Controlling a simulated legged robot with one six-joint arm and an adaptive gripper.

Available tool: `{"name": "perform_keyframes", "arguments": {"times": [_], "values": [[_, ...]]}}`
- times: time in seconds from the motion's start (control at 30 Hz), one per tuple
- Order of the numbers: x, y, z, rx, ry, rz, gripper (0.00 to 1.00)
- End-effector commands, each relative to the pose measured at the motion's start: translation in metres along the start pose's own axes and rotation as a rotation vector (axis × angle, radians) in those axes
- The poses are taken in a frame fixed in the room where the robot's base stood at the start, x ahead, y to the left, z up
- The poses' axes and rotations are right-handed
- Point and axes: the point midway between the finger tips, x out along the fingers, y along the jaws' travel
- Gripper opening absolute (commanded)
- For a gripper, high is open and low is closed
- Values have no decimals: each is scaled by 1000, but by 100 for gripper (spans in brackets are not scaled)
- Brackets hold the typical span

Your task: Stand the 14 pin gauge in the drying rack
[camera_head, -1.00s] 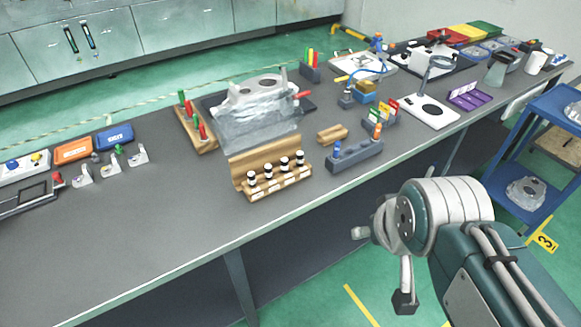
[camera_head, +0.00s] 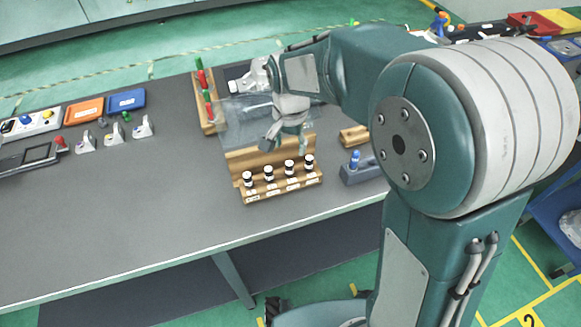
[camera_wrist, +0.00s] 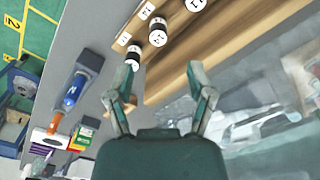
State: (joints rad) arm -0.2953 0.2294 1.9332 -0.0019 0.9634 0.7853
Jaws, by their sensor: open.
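Several black-and-white capped pin gauges stand in a row in a wooden stand (camera_head: 250,197), with paper labels along its front. My gripper (camera_head: 285,144) is open and empty, above and behind the row.
A small wooden block (camera_head: 352,136) is at right, partly near my arm. The bench's left front (camera_head: 120,220) is clear.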

Motion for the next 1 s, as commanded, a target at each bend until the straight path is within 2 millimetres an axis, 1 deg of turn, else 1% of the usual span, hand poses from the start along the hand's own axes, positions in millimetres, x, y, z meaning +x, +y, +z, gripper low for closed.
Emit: {"name": "perform_keyframes", "arguments": {"times": [0.03, 0.13, 0.37, 0.53, 0.67, 0.77, 0.97, 1.0], "values": [[5, -5, 0, 8, -7, 7, 69], [11, -7, -1, 17, -12, 12, 69], [36, -3, -1, 18, -15, 11, 69], [62, 5, 2, 18, -17, 13, 69], [79, 3, 2, 17, -14, 12, 69], [83, 3, 2, 17, -13, 11, 69], [84, 3, 2, 16, -12, 10, 69], [84, 3, 2, 16, -12, 10, 51]]}}
